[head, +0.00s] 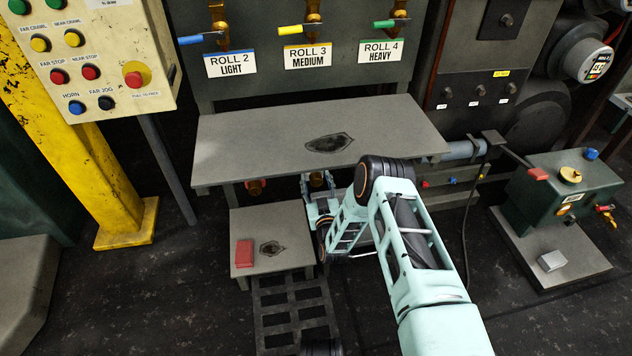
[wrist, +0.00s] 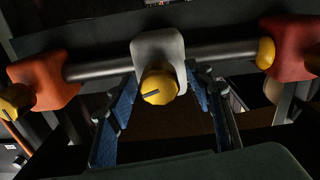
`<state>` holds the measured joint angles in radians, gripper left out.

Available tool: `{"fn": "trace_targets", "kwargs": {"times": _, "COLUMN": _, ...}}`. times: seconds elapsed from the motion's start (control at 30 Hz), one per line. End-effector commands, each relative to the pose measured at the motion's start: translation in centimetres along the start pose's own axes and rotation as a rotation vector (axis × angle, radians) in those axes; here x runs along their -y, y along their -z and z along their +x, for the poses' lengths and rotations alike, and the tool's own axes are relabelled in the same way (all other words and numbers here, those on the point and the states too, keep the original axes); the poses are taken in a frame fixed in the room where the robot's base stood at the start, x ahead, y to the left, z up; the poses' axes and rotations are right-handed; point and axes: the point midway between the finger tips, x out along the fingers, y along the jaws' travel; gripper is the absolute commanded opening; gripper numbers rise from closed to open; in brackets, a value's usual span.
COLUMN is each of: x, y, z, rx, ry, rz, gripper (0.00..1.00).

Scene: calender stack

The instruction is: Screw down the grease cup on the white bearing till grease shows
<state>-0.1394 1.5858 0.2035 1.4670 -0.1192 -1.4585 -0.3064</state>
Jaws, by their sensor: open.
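In the wrist view, the white bearing (wrist: 158,50) sits on a grey horizontal shaft (wrist: 220,54). Its yellow grease cup (wrist: 159,85), with a dark slot or mark on its face, sticks out below and toward the camera. My gripper (wrist: 167,82) is open, with one blue-padded finger on each side of the cup. Gaps show between the fingers and the cup, and nothing is held. I cannot tell how far the cup lies beyond the fingertips. No grease can be made out at the white bearing. In the head view my gripper (head: 318,190) is beneath the grey shelf, and the bearing cannot be made out.
An orange bearing (wrist: 46,78) stands left and a red bearing (wrist: 292,48) right on the shaft, each with a yellow cup. The grey shelf (head: 230,145) overhangs my gripper. A low step (head: 285,262) with a red block (head: 244,253) is below left.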

Motion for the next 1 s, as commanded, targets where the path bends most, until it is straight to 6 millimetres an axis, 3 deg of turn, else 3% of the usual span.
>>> {"fn": "trace_targets", "kwargs": {"times": 0.2, "x": 0.00, "y": 0.05, "z": 0.03, "rx": 0.000, "ry": 0.000, "rz": 0.000, "gripper": 0.47}}
{"fn": "trace_targets", "kwargs": {"times": 0.6, "x": 0.00, "y": 0.01, "z": -0.01, "rx": 0.000, "ry": 0.000, "rz": 0.000, "gripper": 0.05}}
{"fn": "trace_targets", "kwargs": {"times": 1.0, "x": -0.11, "y": -0.02, "z": -0.03, "rx": 0.003, "ry": -0.001, "rz": 0.098, "gripper": 0.05}}
